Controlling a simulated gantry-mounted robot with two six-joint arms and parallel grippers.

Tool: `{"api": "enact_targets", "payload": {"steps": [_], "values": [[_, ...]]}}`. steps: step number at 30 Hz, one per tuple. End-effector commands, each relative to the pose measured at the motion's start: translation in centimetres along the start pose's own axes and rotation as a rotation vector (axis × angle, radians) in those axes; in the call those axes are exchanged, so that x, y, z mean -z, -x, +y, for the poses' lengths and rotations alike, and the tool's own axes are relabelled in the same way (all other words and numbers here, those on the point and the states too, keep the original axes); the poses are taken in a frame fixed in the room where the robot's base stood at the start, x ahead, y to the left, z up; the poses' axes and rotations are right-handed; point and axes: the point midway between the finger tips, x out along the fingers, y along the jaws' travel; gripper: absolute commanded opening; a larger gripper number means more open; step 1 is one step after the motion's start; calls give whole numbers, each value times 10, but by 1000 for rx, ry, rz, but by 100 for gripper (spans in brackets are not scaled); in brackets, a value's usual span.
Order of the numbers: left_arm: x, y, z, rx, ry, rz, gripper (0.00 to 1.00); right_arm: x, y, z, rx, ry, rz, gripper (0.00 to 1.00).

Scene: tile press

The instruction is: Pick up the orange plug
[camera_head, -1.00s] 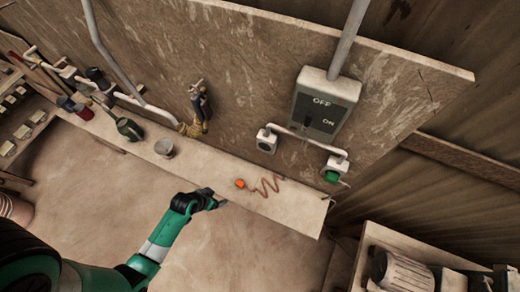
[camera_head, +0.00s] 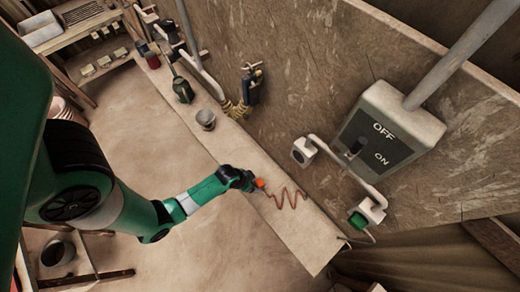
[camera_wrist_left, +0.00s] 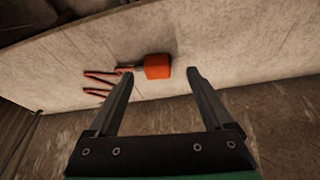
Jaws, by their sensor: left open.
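The orange plug (camera_head: 260,183) lies on the narrow light shelf (camera_head: 290,232), with a zigzag red cord (camera_head: 288,197) running from it to the right. My left gripper (camera_head: 250,182) is right beside the plug in the head view and covers part of its near side. In the left wrist view the plug (camera_wrist_left: 157,66) lies just beyond and between the two open fingertips (camera_wrist_left: 160,72), with nothing held. The cord (camera_wrist_left: 100,84) shows to the left of it there. My right gripper is not in view.
A wall panel carries an OFF/ON switch box (camera_head: 390,130), a socket (camera_head: 303,151) and a green-lit socket (camera_head: 360,218). The shelf around the plug is clear.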

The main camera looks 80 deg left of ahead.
Motion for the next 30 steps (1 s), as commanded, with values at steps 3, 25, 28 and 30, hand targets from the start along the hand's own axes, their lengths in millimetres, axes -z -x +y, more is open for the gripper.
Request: {"api": "enact_targets", "payload": {"steps": [3, 25, 28, 30], "values": [[-3, -29, 4, -1, -3, 0, 85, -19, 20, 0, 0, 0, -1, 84], [0, -46, 4, 0, 0, -1, 27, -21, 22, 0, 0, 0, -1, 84], [0, -46, 4, 0, 0, -1, 9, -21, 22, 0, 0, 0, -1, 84], [0, -46, 4, 0, 0, -1, 0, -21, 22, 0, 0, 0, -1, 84]]}}
